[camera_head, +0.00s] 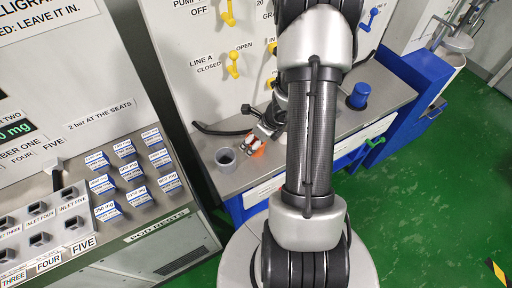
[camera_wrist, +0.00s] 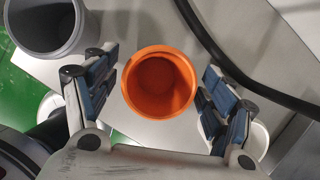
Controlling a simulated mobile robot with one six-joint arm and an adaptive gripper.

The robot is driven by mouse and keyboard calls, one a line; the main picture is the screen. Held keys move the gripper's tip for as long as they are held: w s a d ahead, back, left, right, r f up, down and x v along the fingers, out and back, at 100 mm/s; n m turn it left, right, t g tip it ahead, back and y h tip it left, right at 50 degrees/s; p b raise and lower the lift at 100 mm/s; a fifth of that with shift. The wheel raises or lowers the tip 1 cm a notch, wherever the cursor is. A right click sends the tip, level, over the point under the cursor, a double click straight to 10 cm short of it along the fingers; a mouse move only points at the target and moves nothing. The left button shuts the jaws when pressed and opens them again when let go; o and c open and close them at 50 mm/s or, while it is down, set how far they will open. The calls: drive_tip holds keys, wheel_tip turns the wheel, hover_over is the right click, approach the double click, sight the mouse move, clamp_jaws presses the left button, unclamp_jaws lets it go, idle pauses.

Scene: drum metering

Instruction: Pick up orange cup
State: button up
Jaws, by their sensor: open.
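The orange cup (camera_wrist: 158,82) stands upright on the grey counter, seen from above in the wrist view, with its open mouth towards the camera. In the head view only a small orange patch of the cup (camera_head: 259,152) shows beside my gripper (camera_head: 256,143); the arm and gripper hide the rest. In the wrist view my gripper (camera_wrist: 155,100) is open, with one finger left of the cup and one right of it. Gaps show between the fingers and the cup rim. I cannot tell how far the fingertips are above the counter.
A grey cup (camera_head: 225,158) stands left of the orange cup, close to the left finger in the wrist view (camera_wrist: 45,25). A black hose (camera_wrist: 215,50) runs behind and right of the cup. A blue cup (camera_head: 359,95) stands farther right on the counter. White round items are partly hidden below the fingers.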

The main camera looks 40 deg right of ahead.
drive_tip(key=c, duration=1.1)
drive_tip(key=shift+r, duration=0.15)
drive_tip(key=shift+c, duration=0.2)
wheel_tip(320, 180, up, 20)
drive_tip(key=p, duration=1.3)
